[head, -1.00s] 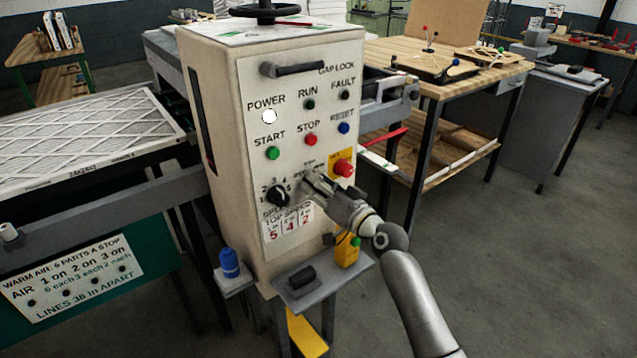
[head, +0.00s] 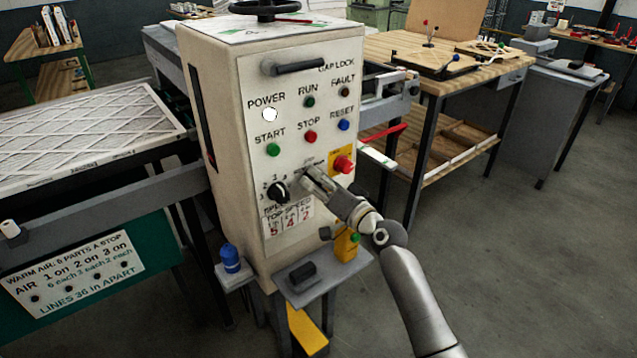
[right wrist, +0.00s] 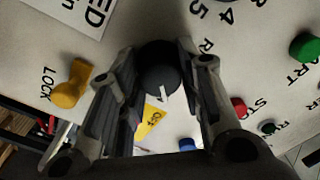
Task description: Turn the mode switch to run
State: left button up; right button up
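The mode switch is a round black knob (right wrist: 158,68) with a white pointer line, seen in the right wrist view. Its pointer points down in that picture, slightly to the right. My right gripper (right wrist: 160,75) has one finger on each side of the knob, and both look to be against it. In the head view my right gripper (head: 310,178) is at the panel, between the speed dial (head: 277,192) and the red emergency button (head: 344,164). It hides the mode switch there. The switch's labels are mostly covered or too small to read. My left gripper is not in view.
A yellow knob (right wrist: 72,85) marked LOCK sits beside my fingers. Start (head: 273,150), stop (head: 310,137) and reset (head: 344,125) buttons are above. A small grey shelf (head: 325,280) projects below the panel. Floor to the right is clear.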

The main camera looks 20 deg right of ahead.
jog(key=o, duration=0.4)
jog(key=shift+s, duration=0.1)
jog(key=v, duration=1.1)
jog(key=shift+s+d, duration=0.15)
jog(key=shift+s, duration=0.25)
